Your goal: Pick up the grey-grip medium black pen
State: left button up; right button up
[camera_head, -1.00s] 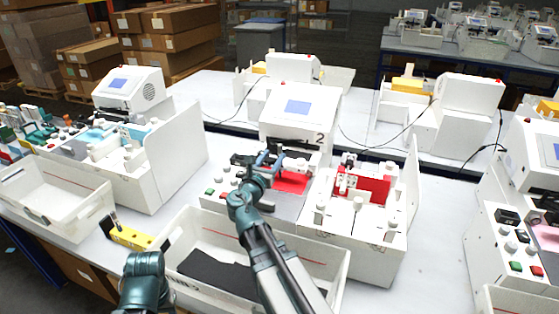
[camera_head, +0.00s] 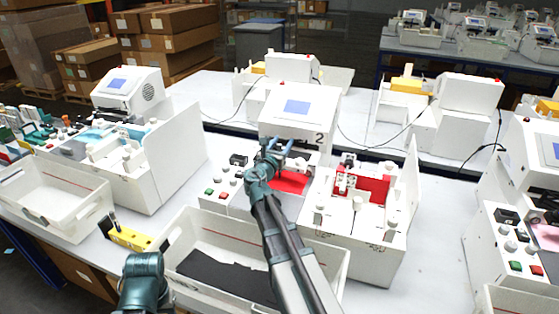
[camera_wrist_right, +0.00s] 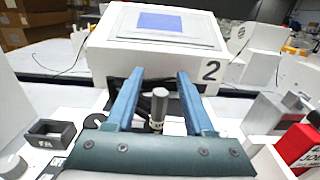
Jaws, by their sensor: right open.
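My right gripper (camera_head: 280,149) is over the plotter marked 2, in front of its white housing. In the right wrist view its two blue fingers (camera_wrist_right: 159,78) are apart and point at the housing. An upright grey cylinder with a paler lower end (camera_wrist_right: 158,108) shows between and beyond the fingers, apart from both. It looks like the grey-grip pen, but I cannot be sure. Dark parts behind it are partly hidden by the fingers. My left arm is low in the head view; its fingers do not show.
The plotter's housing (camera_head: 300,108) stands close behind the gripper. A black switch box (camera_wrist_right: 50,134) is left of it, and a red block (camera_head: 375,188) is to the right. A white bin (camera_head: 325,262) and a yellow holder (camera_head: 130,237) with dark upright items are in front.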

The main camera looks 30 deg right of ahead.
jog(key=shift+w+d, duration=0.2)
jog(key=shift+s, duration=0.1)
grip_shut()
dwell(1.2)
